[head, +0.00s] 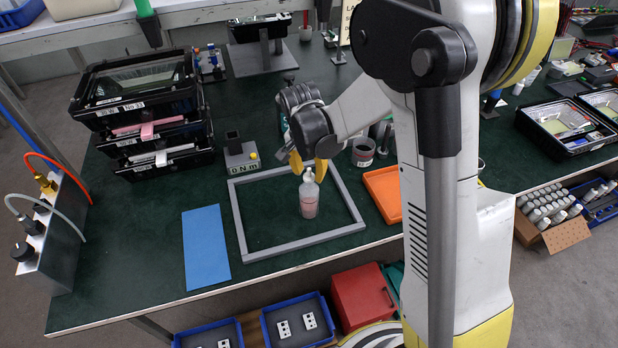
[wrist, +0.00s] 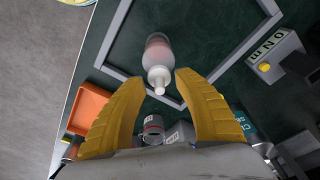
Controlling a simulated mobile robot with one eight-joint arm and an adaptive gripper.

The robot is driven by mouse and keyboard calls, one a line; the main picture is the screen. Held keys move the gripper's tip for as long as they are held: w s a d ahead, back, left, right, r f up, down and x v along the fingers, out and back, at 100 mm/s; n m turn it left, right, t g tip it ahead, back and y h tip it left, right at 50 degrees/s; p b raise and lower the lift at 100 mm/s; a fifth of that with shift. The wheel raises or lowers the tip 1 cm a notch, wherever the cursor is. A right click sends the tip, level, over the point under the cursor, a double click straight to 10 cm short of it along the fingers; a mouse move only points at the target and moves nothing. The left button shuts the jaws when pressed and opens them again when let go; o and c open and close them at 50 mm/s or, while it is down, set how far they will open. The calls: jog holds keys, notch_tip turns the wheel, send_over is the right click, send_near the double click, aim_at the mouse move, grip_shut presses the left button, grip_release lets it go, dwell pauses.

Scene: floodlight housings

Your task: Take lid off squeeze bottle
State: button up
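A translucent squeeze bottle (head: 309,196) with reddish contents stands upright inside a grey square frame (head: 243,253) on the dark green table. Its pale lid with a nozzle (head: 308,174) is on top. In the wrist view the bottle (wrist: 157,48) shows ahead of the fingers, with the lid (wrist: 159,78) toward me. My gripper (head: 308,168) has yellow fingers and is at the height of the lid, just behind it. In the wrist view my gripper (wrist: 160,88) is open, one finger on each side of the nozzle tip, with no clear contact.
A blue mat (head: 205,247) lies left of the frame and an orange tray (head: 384,194) lies right. A grey block with a yellow knob (head: 241,154) and a dark cup (head: 363,152) stand behind. Stacked black trays (head: 140,105) are at left.

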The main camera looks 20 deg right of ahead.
grip_shut()
jog(key=shift+r, duration=0.1)
